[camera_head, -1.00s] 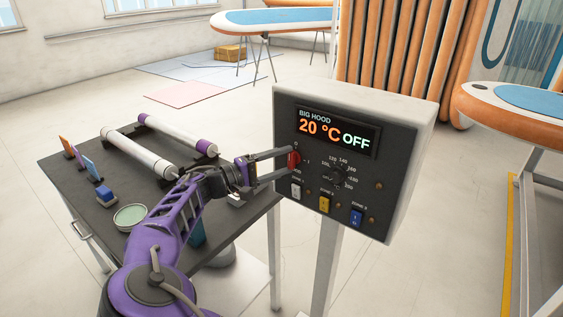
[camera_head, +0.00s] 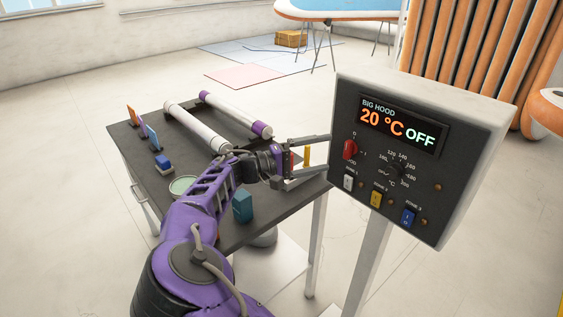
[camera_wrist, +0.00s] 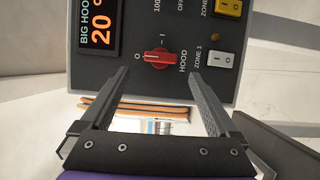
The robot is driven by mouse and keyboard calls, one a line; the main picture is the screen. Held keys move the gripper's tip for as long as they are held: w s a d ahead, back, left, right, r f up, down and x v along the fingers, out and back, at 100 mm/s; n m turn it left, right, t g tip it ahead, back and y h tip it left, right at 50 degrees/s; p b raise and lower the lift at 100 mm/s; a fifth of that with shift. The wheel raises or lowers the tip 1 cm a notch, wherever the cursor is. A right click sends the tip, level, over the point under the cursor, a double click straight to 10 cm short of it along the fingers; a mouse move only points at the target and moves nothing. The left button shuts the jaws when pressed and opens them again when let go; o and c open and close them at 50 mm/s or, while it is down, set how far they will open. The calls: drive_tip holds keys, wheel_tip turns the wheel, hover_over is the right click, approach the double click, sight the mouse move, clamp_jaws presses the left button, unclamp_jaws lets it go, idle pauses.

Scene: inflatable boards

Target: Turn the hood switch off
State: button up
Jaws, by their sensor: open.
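The hood control box (camera_head: 450,190) stands on a post to the right in the head view. Its display (camera_head: 402,127) reads BIG HOOD, 20 °C, OFF. The red hood switch (camera_head: 349,149) is at the left of the panel. In the wrist view the red switch (camera_wrist: 158,58) lies with its white line towards the O mark, ahead of my fingertips. My gripper (camera_head: 330,154) is open and empty, left of the panel and apart from the switch. In the wrist view its two fingers (camera_wrist: 153,85) are spread to either side below the switch.
Zone 1 white (camera_head: 348,182), yellow (camera_head: 375,199) and blue (camera_head: 408,215) switches sit below, with a dial (camera_head: 395,172) above them. A dark table (camera_head: 135,160) holding rollers and small items lies under my arm. Open floor is behind.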

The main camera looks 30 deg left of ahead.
drive_tip(key=v, duration=1.2)
drive_tip(key=shift+b, duration=0.35)
drive_tip(key=shift+a, duration=0.1)
